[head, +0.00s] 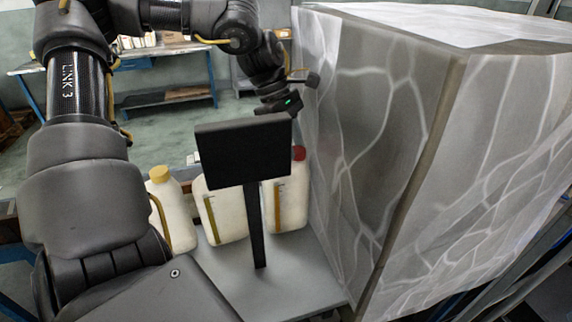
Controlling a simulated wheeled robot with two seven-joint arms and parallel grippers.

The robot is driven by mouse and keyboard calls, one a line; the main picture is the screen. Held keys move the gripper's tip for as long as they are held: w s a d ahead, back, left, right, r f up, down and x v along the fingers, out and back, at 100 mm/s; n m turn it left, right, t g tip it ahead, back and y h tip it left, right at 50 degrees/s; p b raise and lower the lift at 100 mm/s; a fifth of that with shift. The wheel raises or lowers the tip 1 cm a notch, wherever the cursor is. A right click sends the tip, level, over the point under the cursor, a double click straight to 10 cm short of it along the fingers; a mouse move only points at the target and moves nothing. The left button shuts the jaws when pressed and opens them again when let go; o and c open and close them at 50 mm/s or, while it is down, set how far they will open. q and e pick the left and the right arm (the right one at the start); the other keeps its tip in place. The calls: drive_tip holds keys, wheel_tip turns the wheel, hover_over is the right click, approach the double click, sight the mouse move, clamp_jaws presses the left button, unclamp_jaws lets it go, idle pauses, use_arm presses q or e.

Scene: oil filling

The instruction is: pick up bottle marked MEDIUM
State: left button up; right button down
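Three cream-white bottles stand in a row on a grey surface (300,285). The left bottle (180,222) has a yellow cap. The middle bottle (232,222) has its top hidden behind a black panel. The right bottle (292,205) has a red cap. No MEDIUM marking is readable on any of them. My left arm reaches over from the left, and its gripper (281,103) shows just above the panel, higher than the red cap. Its fingers are hidden, so I cannot tell whether they are open or shut. My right gripper is not in view.
The black panel (243,150) on a thin post stands in front of the bottles. A large grey marble-patterned block (385,150) fills the right side, close to the right bottle. A blue-legged workbench (170,60) stands at the back beyond open floor.

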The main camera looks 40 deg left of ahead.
use_arm(q)
clamp_jaws()
drive_tip(key=shift+w, duration=0.1)
drive_tip(key=shift+r, duration=0.1)
